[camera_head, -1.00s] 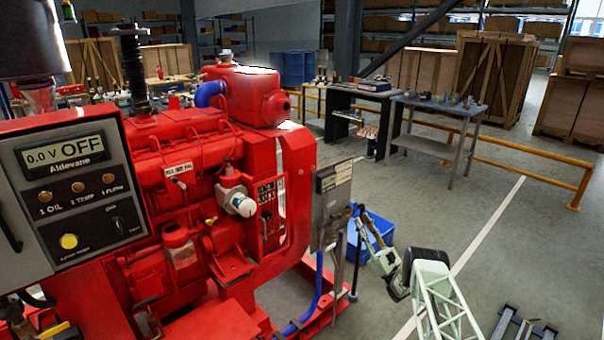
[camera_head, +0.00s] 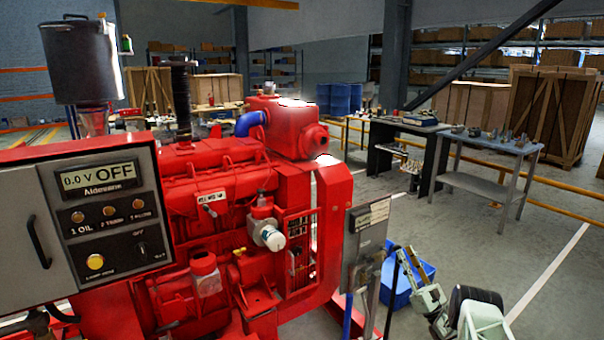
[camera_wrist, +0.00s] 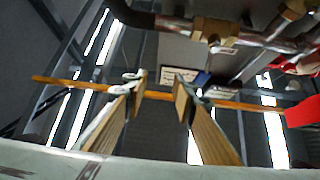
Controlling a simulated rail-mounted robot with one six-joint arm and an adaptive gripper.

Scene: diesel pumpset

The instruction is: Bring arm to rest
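My arm (camera_head: 480,312) shows at the bottom right of the head view as a pale green link with a dark round joint. Its far end reaches up and left, beside the grey box on the red engine and in front of a blue bin. In the wrist view my gripper (camera_wrist: 160,82) has two fingers with tan pads, standing apart. Nothing is between them. The fingertips are hard to make out in the head view.
The red diesel engine (camera_head: 225,180) fills the left and middle, with a control panel (camera_head: 105,215) reading OFF. A grey box (camera_head: 363,245) stands by its right end, near the blue bin (camera_head: 405,285). Workbenches (camera_head: 490,188) and a yellow rail are behind. Open floor lies at the right.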

